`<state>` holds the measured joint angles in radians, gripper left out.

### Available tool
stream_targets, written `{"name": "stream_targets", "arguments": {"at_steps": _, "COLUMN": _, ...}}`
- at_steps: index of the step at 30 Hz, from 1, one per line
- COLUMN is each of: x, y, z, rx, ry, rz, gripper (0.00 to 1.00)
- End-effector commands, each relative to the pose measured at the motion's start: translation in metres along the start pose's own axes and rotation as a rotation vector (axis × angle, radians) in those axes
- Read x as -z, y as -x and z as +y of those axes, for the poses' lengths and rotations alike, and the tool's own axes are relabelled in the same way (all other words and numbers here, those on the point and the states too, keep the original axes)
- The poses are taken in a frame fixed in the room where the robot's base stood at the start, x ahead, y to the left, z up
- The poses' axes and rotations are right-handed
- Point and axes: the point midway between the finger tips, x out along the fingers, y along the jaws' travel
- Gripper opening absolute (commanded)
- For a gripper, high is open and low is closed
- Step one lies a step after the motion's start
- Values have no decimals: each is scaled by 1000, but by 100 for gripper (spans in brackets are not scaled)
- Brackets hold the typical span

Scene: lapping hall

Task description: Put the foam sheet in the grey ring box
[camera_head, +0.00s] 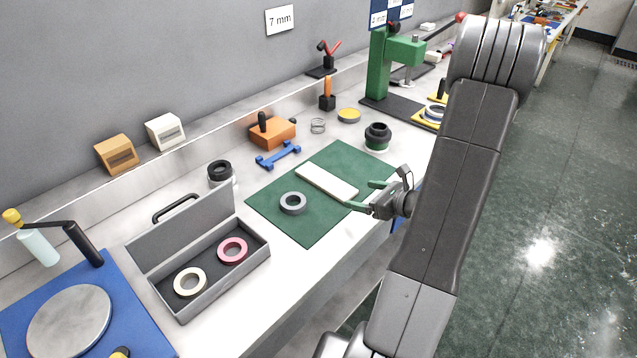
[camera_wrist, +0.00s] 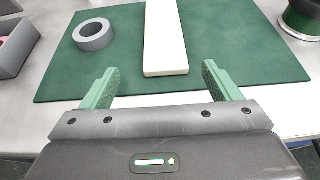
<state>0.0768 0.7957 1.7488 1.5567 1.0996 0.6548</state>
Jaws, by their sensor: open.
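The foam sheet is the cream-white strip (camera_head: 327,182) lying flat on a green mat (camera_head: 340,158). It also shows in the wrist view (camera_wrist: 166,40), its near end just ahead of my fingers. The grey ring box (camera_head: 206,298) stands open at the left with its lid raised at the back. It holds a cream ring (camera_head: 190,282) and a pink ring (camera_head: 232,250). My gripper (camera_head: 366,194) is open and empty at the mat's right side. In the wrist view the green fingertips (camera_wrist: 156,82) are spread wider than the strip and do not touch it.
A grey ring (camera_head: 293,203) lies on the mat left of the strip. A dark, green-banded cylinder (camera_head: 377,137) stands at the mat's far right corner. A blue bar piece (camera_head: 278,155) and an orange block (camera_head: 272,132) sit behind the mat. A blue board with a round plate (camera_head: 68,320) is at the left.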

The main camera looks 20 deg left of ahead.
Motion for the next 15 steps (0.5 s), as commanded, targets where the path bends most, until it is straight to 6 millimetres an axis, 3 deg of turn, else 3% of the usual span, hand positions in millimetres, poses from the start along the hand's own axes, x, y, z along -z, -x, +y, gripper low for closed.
{"name": "stream_targets", "arguments": {"at_steps": 8, "x": 0, "y": -22, "z": -1, "rx": 0, "ry": 0, "rz": 0, "gripper": 84}}
{"name": "stream_targets", "arguments": {"at_steps": 15, "x": 4, "y": -55, "z": -5, "rx": -3, "ry": 0, "rz": 0, "gripper": 84}}
